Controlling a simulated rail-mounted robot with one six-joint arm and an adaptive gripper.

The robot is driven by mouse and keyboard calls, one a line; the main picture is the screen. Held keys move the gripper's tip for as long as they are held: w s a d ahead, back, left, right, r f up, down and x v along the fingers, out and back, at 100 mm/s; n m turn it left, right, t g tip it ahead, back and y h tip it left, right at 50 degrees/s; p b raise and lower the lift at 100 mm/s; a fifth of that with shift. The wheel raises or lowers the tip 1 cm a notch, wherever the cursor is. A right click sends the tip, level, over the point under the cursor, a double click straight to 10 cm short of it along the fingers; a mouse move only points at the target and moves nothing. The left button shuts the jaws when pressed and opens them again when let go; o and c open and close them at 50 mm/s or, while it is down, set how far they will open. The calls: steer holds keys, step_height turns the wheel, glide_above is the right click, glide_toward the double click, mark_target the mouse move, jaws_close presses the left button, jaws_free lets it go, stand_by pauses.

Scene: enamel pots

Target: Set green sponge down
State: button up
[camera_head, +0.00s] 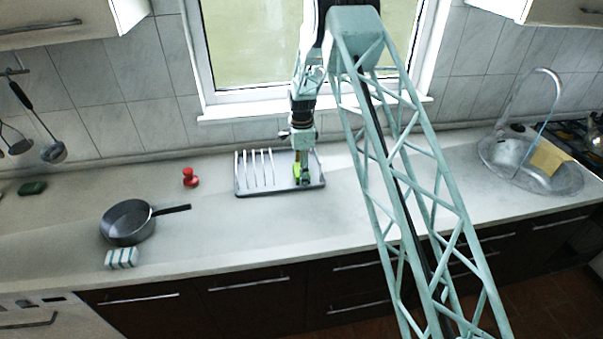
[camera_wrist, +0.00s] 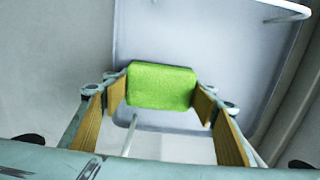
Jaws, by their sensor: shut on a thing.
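The green sponge (camera_wrist: 161,86) sits between the two fingers of my gripper (camera_wrist: 160,105) in the wrist view, with the fingers at its left and right sides. In the head view my gripper (camera_head: 302,178) points down over the right part of the grey dish rack (camera_head: 262,191), and the bright green sponge (camera_head: 296,171) shows at its fingers. The rack's tray (camera_wrist: 190,35) lies behind the sponge in the wrist view. I cannot tell whether the sponge touches the tray.
White upright prongs (camera_head: 256,168) stand on the rack's left part. Left of it are a red object (camera_head: 190,180), a pan (camera_head: 128,222), a striped sponge (camera_head: 122,258) and a dark green item (camera_head: 32,188). A sink (camera_head: 513,152) lies at right. Counter right of the rack is clear.

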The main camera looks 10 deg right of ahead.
steer(key=shift+f, duration=0.15)
steer(key=o, duration=0.8)
step_height(320, 180, up, 12)
steer(key=shift+f, duration=0.1)
steer(key=shift+r, duration=0.25)
stand_by(0.4)
stand_by(0.8)
